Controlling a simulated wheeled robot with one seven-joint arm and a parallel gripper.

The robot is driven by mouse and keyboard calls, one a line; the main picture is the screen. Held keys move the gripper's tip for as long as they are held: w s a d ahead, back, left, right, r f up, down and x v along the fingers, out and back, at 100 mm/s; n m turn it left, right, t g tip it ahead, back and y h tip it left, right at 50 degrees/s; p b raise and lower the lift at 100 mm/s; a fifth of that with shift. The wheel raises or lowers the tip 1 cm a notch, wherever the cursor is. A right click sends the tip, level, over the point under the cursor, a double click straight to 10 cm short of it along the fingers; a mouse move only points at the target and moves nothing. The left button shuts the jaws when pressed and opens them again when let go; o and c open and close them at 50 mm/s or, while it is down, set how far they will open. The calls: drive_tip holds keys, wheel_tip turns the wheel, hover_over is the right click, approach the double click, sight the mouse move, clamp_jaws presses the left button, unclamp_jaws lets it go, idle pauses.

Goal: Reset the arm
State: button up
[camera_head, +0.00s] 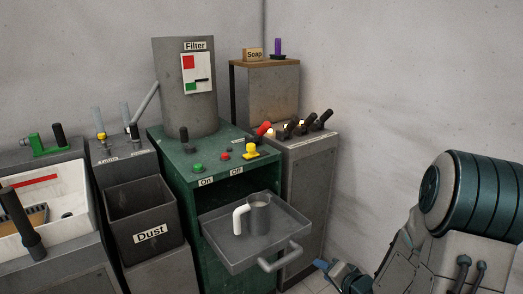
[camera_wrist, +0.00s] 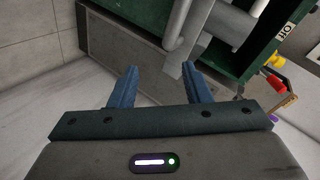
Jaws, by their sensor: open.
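My gripper (camera_wrist: 160,88) is open in the wrist view, its two blue fingers apart with nothing between them. In the head view, only part of my arm shows at the right, with blue parts low beside the cabinet. A grey mug with a white handle (camera_head: 258,214) stands upright on the pulled-out grey tray (camera_head: 237,262) of the green machine. In the wrist view, a grey bar-like handle (camera_wrist: 178,38) lies just beyond the fingers, apart from them as far as I can tell.
The green machine (camera_head: 181,160) carries a grey Filter cylinder (camera_head: 186,105), buttons and a red lever (camera_head: 263,129). A Dust bin (camera_head: 150,255) stands to its left. A grey cabinet with several black levers (camera_head: 312,190) stands right. The floor and wall at the right look clear.

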drive_tip(key=s+d+r+n+g+h+p, duration=0.2)
drive_tip(key=s+r+h+p, duration=0.15)
drive_tip(key=r, duration=0.45)
drive_tip(key=s+d+r+n+g+h+p, duration=0.1)
drive_tip(key=s+r+n+g+h+p, duration=0.2)
drive_tip(key=r, duration=0.6)
drive_tip(key=s+a+r+n+g+y+p, duration=0.1)
drive_tip(key=s+a+r+n+g+p, duration=0.1)
drive_tip(key=s+a+r+p, duration=0.4)
drive_tip(key=s+a+r+g, duration=0.1)
drive_tip(key=s+r, duration=0.4)
drive_tip(key=s, duration=0.2)
drive_tip(key=shift+r+n, duration=0.15)
drive_tip(key=shift+n, duration=0.25)
drive_tip(key=shift+y, duration=0.25)
